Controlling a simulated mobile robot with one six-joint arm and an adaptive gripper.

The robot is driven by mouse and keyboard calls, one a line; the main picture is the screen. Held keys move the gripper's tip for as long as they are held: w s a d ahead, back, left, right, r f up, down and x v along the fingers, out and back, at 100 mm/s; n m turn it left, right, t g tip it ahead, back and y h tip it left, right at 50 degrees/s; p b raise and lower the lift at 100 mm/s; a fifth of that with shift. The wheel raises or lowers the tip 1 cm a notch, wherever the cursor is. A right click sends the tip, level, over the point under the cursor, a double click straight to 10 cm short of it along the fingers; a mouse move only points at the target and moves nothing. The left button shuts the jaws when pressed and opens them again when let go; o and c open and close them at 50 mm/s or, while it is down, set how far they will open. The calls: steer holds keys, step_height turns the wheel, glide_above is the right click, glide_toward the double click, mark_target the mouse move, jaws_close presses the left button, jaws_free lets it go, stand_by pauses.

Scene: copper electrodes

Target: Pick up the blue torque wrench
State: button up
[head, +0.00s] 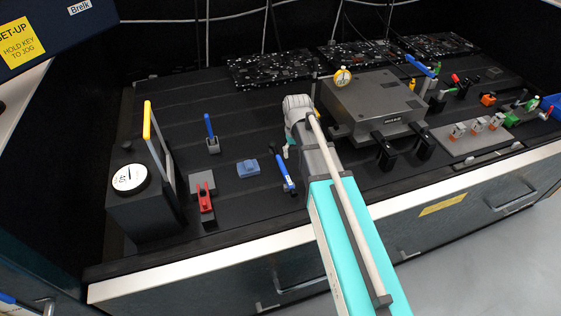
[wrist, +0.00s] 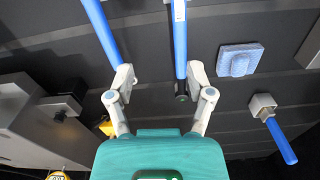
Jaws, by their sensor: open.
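The blue torque wrench (head: 283,172) lies on the black bench beside my gripper in the head view, with a pale band and a dark end towards the front. In the wrist view, a blue bar with a pale marking, which looks like this wrench (wrist: 180,42), runs down to a dark end by the right finger. My gripper (wrist: 160,74) is open, its fingers apart with bare bench between them. The right finger overlaps or lies close to the wrench; I cannot tell if they touch. My arm hides part of the bench in the head view.
Another blue bar (wrist: 100,28) reaches the left finger in the wrist view. A blue block (head: 248,168) and an upright blue-handled tool (head: 211,132) stand left of the wrench. A grey box (head: 375,105) stands right. A red clamp (head: 206,200) sits near the front.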

steer(key=r, duration=0.1)
glide_above(280, 159)
steer(key=shift+r+n+p, duration=0.15)
steer(key=shift+n+p, duration=0.25)
step_height(280, 159, down, 9)
steer(key=b, duration=0.8)
steer(key=shift+r+b, duration=0.15)
steer(key=shift+b, duration=0.2)
steer(key=shift+w+a+f+b, duration=0.1)
steer(key=shift+f+b, duration=2.5)
jaws_close()
